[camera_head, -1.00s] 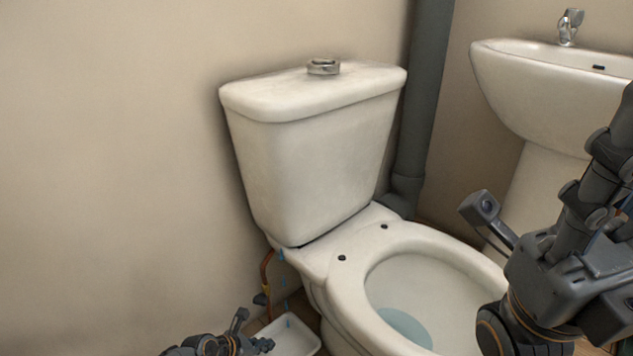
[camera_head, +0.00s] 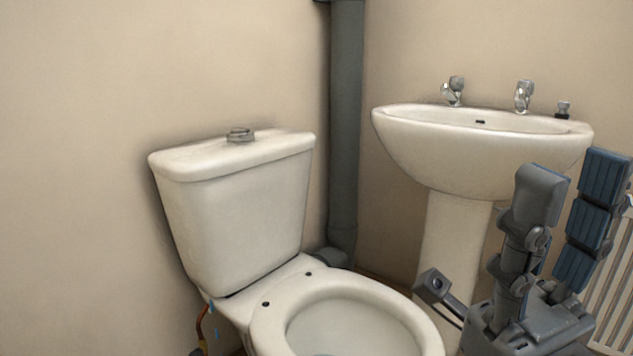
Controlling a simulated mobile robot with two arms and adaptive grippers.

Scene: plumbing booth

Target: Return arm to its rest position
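My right gripper (camera_head: 572,182) is at the lower right, in front of the basin's pedestal, with its fingers pointing up. Its dark grey finger and its blue-padded finger stand apart, with nothing between them. The gripper is open and empty. My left gripper is not in view.
A white toilet with a cistern (camera_head: 238,215) and an open bowl (camera_head: 345,325) stands left of my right gripper. A white basin (camera_head: 470,150) on a pedestal (camera_head: 452,240) is behind it. A grey waste pipe (camera_head: 345,130) runs up the corner. A white slatted radiator (camera_head: 612,285) is at the right edge.

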